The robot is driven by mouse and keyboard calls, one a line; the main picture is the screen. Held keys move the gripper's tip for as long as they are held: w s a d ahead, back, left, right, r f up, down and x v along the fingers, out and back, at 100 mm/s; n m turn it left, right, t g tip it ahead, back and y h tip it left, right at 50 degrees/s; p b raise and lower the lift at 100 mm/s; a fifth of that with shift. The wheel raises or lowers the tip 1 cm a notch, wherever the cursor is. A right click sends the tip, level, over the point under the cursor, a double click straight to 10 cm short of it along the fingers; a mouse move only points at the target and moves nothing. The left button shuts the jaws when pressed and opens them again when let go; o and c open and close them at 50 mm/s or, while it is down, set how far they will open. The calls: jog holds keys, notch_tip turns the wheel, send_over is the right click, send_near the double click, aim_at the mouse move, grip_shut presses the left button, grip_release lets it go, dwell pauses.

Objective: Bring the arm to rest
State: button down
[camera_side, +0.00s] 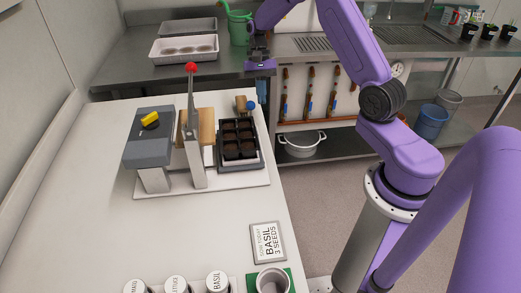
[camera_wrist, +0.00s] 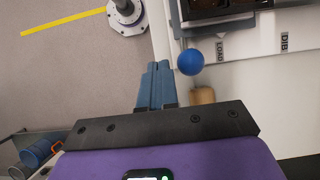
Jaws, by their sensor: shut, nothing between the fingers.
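My gripper (camera_wrist: 156,66) shows in the wrist view with its two blue fingers together and nothing between them. In the side view my gripper (camera_side: 262,93) hangs at the right edge of the white table, near the back end of the black cell tray (camera_side: 239,138). My purple arm reaches over from the right.
A press with a red-knobbed lever (camera_side: 191,68) and a grey block (camera_side: 149,137) stand left of the tray. A basil card (camera_side: 268,242), a metal cup (camera_side: 272,281) and labelled jars (camera_side: 216,281) are at the front. Behind are a white tray (camera_side: 184,59) and green watering can (camera_side: 239,28).

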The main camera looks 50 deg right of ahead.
jog(key=shift+x, duration=0.75)
jog(key=shift+r, duration=0.1)
dwell(1.4)
notch_tip(320, 180, up, 9)
jog(key=shift+s+d, duration=0.45)
dwell(0.4)
jog(key=s+a+r+n+t+h, duration=0.1)
jog(key=s+a+r+n+h, duration=0.1)
jog(key=s+a+n, duration=0.5)
jog(key=s+a+r+n+h, duration=0.1)
jog(key=s+a+n, duration=0.3)
jog(key=a, duration=0.5)
jog(key=s+a+n+t, duration=0.1)
jog(key=s+n+t, duration=0.1)
jog(key=s+n, duration=0.8)
jog(key=s, duration=0.8)
jog(key=shift+a+f+n+t, duration=0.3)
jog(key=shift+a+f+t, duration=0.05)
jog(key=shift+a+t, duration=0.05)
